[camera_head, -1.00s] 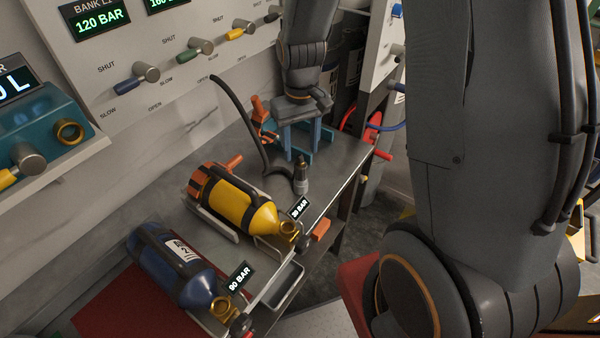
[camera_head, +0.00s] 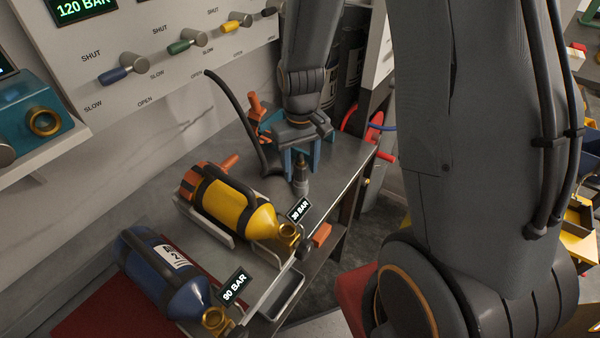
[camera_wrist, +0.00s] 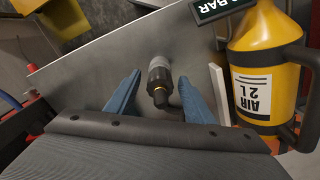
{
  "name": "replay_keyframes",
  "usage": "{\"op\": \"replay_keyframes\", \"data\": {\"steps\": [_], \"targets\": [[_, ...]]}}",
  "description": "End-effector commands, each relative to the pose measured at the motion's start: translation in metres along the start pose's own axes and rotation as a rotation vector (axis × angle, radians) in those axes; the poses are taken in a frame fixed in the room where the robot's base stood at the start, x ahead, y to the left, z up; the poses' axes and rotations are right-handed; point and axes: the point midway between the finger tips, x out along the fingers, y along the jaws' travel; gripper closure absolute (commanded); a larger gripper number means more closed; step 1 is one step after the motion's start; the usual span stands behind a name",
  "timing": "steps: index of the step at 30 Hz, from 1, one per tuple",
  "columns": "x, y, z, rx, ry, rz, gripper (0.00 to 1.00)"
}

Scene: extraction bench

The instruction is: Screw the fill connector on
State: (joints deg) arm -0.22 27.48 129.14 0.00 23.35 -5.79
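The fill connector (camera_head: 301,186) stands upright on the bench, a dark and grey cylinder near the end of the black hose (camera_head: 238,112). It also shows in the wrist view (camera_wrist: 158,80), between the blue fingers with a gap on both sides. My gripper (camera_head: 303,163) is open and pointed down at the connector; in the head view its fingers partly hide the connector's top. The yellow cylinder (camera_head: 237,207) lies in a cradle to the left, its brass valve (camera_head: 288,234) facing the bench's front edge beside a 30 BAR display (camera_head: 300,209). The wrist view shows its AIR 2 L label (camera_wrist: 252,93).
An orange clamp-like object (camera_head: 256,108) stands behind my gripper. A panel of coloured valve levers (camera_head: 187,47) is above.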

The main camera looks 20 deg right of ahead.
Motion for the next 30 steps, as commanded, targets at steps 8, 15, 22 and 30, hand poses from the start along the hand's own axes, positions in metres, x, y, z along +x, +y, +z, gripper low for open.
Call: {"op": "replay_keyframes", "data": {"steps": [8, 15, 22, 30], "targets": [[0.0, 0.0, 0.0, 0.0, 0.0, 0.0, 0.99], [-0.003, 0.0, 0.0, 0.0, 0.0, 0.0, 1.0], [-0.012, 0.0, 0.0, 0.0, 0.0, 0.0, 1.0], [-0.021, 0.0, 0.0, 0.0, 0.0, 0.0, 1.0]]}}
